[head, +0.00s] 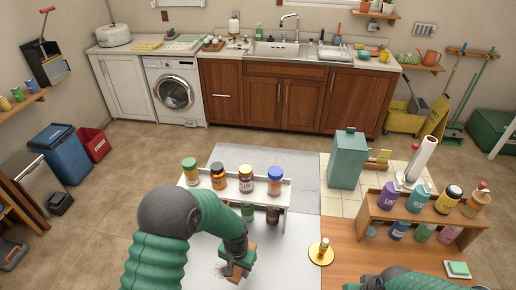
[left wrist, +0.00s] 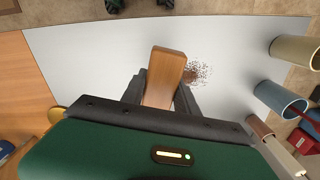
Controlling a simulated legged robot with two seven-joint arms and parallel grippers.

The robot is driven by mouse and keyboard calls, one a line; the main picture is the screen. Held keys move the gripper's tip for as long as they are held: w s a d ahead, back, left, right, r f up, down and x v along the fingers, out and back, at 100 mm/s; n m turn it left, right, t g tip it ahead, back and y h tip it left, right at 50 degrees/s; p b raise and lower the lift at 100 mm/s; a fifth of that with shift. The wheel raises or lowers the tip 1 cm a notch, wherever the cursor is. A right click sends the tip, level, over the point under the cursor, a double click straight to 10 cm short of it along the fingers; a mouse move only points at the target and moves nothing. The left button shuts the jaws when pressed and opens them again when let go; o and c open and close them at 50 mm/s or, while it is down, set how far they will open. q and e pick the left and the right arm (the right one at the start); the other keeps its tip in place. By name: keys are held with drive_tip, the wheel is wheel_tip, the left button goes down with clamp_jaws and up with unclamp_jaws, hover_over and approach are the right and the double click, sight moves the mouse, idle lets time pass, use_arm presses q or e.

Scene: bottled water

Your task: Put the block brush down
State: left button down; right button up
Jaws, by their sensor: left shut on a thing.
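My left gripper (head: 237,268) is low over the white tabletop (head: 189,266) in the head view. It is shut on the block brush (head: 246,254), a brown wooden block that shows only in part there. In the left wrist view the brush (left wrist: 165,73) sits between the two dark fingers (left wrist: 160,92), its wooden top towards the camera. Its bristles are hidden, and I cannot tell whether they touch the table. Dark crumbs (left wrist: 199,72) lie right beside the brush. A part of my right arm shows at the bottom right of the head view; its gripper is out of view.
A white shelf (head: 235,195) with several lidded jars stands behind my left gripper. To the right, a wooden table part holds a wooden rack (head: 414,217) of bottles, a round yellow-rimmed dish (head: 320,254) and a green-topped block (head: 457,269). White surface around the brush is mostly clear.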

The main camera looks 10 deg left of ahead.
use_arm(q)
drive_tip(key=s+a+r+n+b, duration=0.35)
drive_tip(key=a+r, duration=0.45)
drive_tip(key=r, duration=0.3)
use_arm(e)
drive_tip(key=f, duration=0.3)
drive_tip(key=shift+s+a, duration=0.2)
drive_tip(key=shift+a, duration=0.15)
drive_tip(key=shift+w+d+p, duration=0.1)
drive_tip(key=shift+d+p, duration=0.2)
drive_tip(key=shift+d, duration=0.1)
drive_tip(key=w+a+r+m+g+y, duration=0.1)
drive_tip(key=w+a+r+m+g, duration=0.4)
drive_tip(key=w+a, duration=0.6)
drive_tip(key=w+a+r+m+g+y, duration=0.1)
drive_tip(key=w+a+r+m+y, duration=0.15)
drive_tip(key=w+a+r, duration=0.45)
use_arm(q)
drive_tip(key=d+r+m, duration=0.3)
drive_tip(key=d+m, duration=0.5)
drive_tip(key=d, duration=0.7)
drive_tip(key=shift+s, duration=0.45)
use_arm(e)
drive_tip(key=shift+h, duration=0.35)
drive_tip(key=x, duration=0.8)
drive_tip(key=s+a+x, duration=0.1)
drive_tip(key=x, duration=0.3)
drive_tip(key=shift+s+r, duration=0.15)
drive_tip(key=shift+d, duration=0.1)
